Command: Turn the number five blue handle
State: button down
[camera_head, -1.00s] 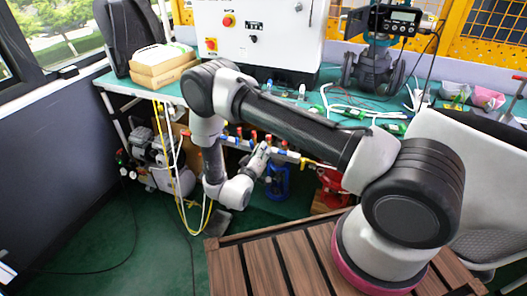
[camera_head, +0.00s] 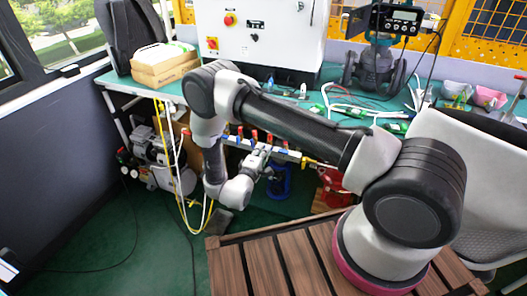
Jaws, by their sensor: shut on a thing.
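A white valve manifold (camera_head: 232,141) runs along below the front edge of the workbench. It carries a row of small red and blue handles (camera_head: 254,134). My gripper (camera_head: 266,150) reaches the manifold from below and in front, near its middle. Its fingers are shut on a small handle there. The fingers hide that handle, so its colour and number cannot be read. My arm covers part of the view above the manifold.
A blue stand (camera_head: 281,182) and a red device (camera_head: 331,188) stand beneath the manifold. Yellow and white hoses (camera_head: 181,200) hang to the left, beside a compressor (camera_head: 150,165). A slatted wooden surface (camera_head: 290,262) is in front. Green floor is open at the left.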

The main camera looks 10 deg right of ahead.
dwell(0.5)
jog(key=c, duration=1.6)
grip_release()
jog(key=shift+o, duration=0.2)
jog(key=v, duration=1.2)
